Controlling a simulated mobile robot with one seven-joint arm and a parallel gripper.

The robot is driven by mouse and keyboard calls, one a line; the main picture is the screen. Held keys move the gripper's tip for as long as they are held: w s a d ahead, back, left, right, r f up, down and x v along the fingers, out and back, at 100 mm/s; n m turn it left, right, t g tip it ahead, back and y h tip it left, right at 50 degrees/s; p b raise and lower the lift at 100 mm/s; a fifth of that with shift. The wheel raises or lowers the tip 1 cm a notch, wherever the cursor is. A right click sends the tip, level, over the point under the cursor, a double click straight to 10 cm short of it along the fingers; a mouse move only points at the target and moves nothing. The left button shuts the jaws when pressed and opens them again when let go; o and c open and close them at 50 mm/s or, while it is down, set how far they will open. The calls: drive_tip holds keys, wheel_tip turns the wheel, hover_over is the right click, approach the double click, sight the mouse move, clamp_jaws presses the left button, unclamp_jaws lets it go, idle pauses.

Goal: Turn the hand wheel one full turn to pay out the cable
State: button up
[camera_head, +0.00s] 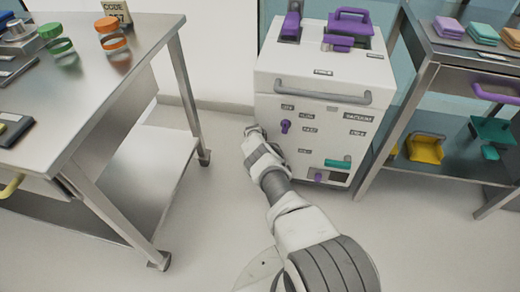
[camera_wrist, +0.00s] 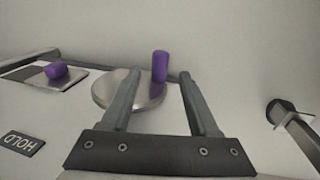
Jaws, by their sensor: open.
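In the wrist view, the hand wheel (camera_wrist: 118,88) is a round metal disc on a white panel. A purple crank knob (camera_wrist: 160,66) stands up near its right edge. My gripper (camera_wrist: 160,76) is open, with its two grey fingers spread over the wheel. In the head view, my gripper (camera_head: 253,131) is beside the lower left side of the white cabinet (camera_head: 315,66). The wheel cannot be made out there, and no cable is visible.
A purple knob on a metal plate (camera_wrist: 62,76) and a HOLD label (camera_wrist: 22,143) are left of the wheel. A bar handle (camera_wrist: 298,130) is at the right. A steel table (camera_head: 110,65) stands left and a shelf unit (camera_head: 440,85) right.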

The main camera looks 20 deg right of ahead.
wheel_tip(320, 180, up, 11)
drive_tip(key=w+a+p, duration=0.1)
drive_tip(key=a+p, duration=0.1)
drive_tip(key=p, duration=0.3)
drive_tip(key=shift+r, duration=0.15)
drive_tip(key=shift+w, duration=0.1)
drive_tip(key=shift+c, duration=0.3)
